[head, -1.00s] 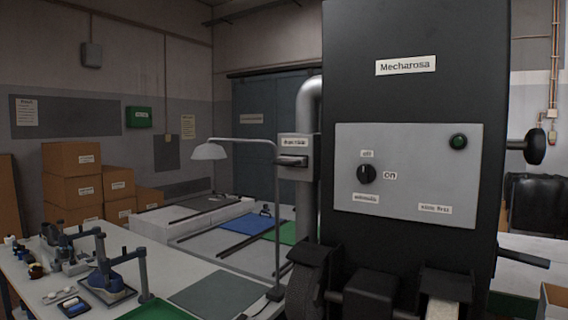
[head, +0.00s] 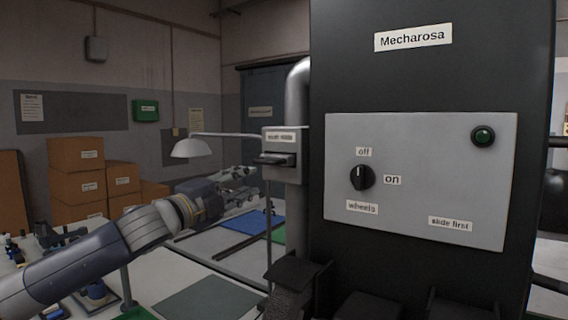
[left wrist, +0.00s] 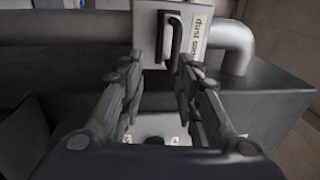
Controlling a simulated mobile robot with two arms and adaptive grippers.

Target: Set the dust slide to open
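The dust slide (head: 275,159) is a dark handle on a small grey box (head: 285,140) on the pipe left of the black machine. Its label is on the box above the handle. In the left wrist view the handle (left wrist: 173,42) shows upright, just beyond the fingers, with the label beside it. My left gripper (head: 245,182) is open and empty, a little left of and below the slide, apart from it in the head view. In the left wrist view the left gripper's fingers (left wrist: 160,72) are spread with a clear gap. My right gripper is not in view.
A desk lamp (head: 191,148) stands behind my left arm. Cardboard boxes (head: 75,170) are stacked at left.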

